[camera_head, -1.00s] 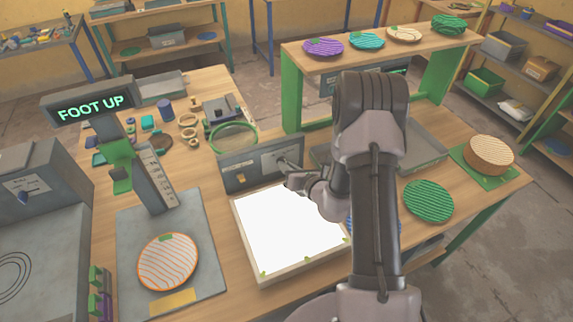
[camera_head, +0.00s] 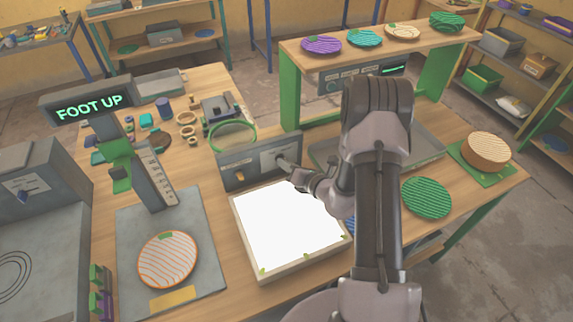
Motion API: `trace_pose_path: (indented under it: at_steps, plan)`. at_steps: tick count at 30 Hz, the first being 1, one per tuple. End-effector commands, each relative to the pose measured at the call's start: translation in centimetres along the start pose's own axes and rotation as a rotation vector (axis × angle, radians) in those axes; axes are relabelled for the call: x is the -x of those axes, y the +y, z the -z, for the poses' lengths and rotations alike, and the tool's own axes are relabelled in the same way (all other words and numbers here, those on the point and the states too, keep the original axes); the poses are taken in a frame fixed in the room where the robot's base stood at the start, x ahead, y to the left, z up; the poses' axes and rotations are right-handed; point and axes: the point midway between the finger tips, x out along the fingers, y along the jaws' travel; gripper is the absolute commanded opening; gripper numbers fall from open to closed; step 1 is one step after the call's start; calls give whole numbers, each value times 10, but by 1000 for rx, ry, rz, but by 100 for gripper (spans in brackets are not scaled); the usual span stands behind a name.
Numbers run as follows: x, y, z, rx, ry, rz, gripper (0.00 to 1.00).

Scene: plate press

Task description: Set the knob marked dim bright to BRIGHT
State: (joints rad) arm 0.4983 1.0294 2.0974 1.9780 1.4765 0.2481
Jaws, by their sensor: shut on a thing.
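A grey control panel (camera_head: 228,172) stands upright behind a lit white light box (camera_head: 290,226). Its right half has a pale label plate (camera_head: 268,158), whose lettering is too small to read. My gripper (camera_head: 284,162) reaches in from the right and is shut on a small knob at this plate. The knob is mostly hidden by the fingers, so its pointing direction cannot be told. An orange switch (camera_head: 240,177) is on the panel's left half, clear of my gripper.
A green ring (camera_head: 233,137) is behind the panel. A press with a "FOOT UP" sign (camera_head: 88,106) and an orange-striped plate (camera_head: 168,259) is at left. A raised shelf (camera_head: 386,50) holds several plates. A green striped plate (camera_head: 427,198) lies right of my arm.

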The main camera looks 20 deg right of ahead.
Motion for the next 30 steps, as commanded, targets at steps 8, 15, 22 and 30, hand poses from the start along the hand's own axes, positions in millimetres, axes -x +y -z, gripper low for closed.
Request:
trace_pose_path:
  at_steps: [8, 15, 22, 30]
  plan:
    - [0, 0, 0, 0, -1, 0, 34]
    - [1, 0, 0, 0, -1, 0, 34]
    - [37, 0, -2, -3, -1, 4, 34]
    - [112, 0, -2, -3, -4, 5, 34]
